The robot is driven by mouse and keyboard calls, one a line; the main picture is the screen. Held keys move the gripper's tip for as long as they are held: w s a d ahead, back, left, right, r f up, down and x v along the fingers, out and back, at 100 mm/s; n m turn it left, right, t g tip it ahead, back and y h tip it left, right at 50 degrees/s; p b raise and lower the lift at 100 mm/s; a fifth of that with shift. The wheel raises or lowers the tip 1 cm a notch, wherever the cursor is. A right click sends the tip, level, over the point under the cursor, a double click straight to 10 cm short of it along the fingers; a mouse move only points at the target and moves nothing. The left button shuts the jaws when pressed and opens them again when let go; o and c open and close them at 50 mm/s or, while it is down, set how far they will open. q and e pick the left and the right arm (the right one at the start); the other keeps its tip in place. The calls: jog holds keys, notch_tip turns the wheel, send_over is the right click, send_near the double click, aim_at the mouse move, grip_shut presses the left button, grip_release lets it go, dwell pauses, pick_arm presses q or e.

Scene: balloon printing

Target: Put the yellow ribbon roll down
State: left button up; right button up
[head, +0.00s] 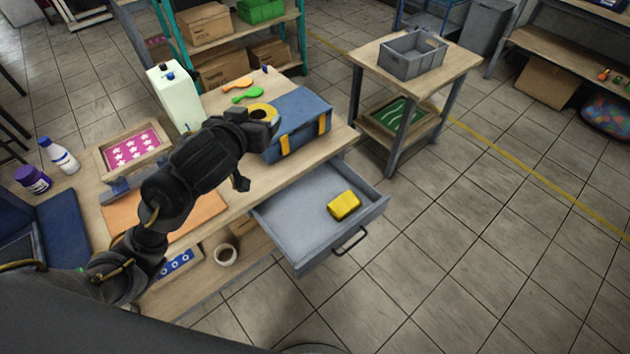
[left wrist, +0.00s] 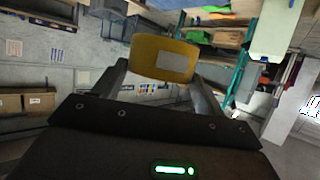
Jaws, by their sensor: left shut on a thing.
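The yellow ribbon roll (head: 262,107) is in my left gripper (head: 262,121), at the back left corner of the blue toolbox in the head view. The gripper partly covers it there, and I cannot tell whether the roll touches the toolbox. In the left wrist view, the roll (left wrist: 150,50) shows side-on with a pale label, between the two fingers of my left gripper (left wrist: 163,76). The fingers are shut on it. My right gripper is in neither view.
The blue toolbox (head: 298,108) with yellow latches stands on the workbench (head: 225,199). The grey drawer (head: 298,215) is open with a yellow block (head: 344,205) inside. A white machine (head: 174,97) stands at the bench's back.

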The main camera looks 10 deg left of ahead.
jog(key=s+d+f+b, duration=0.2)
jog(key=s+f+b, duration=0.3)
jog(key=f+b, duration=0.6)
pick_arm(q)
jog(key=w+d+f+m+h+b, duration=0.1)
jog(key=w+d+f+h, duration=0.1)
jog(key=w+d+f, duration=0.3)
jog(key=d+f+m+h, duration=0.1)
jog(key=d+f+m, duration=0.1)
jog(key=f, duration=0.5)
jog(key=w+d+f+m+h+b, duration=0.1)
jog(key=w+d+f+h, duration=0.2)
jog(key=f, duration=0.4)
jog(key=m+g+b, duration=0.2)
jog(key=b, duration=0.3)
send_over(301, 238)
jog(key=shift+h, duration=0.3)
notch_tip(301, 238, down, 19)
jog(key=shift+r, duration=0.15)
jog(key=shift+f+t, duration=0.25)
jog(key=shift+t, duration=0.05)
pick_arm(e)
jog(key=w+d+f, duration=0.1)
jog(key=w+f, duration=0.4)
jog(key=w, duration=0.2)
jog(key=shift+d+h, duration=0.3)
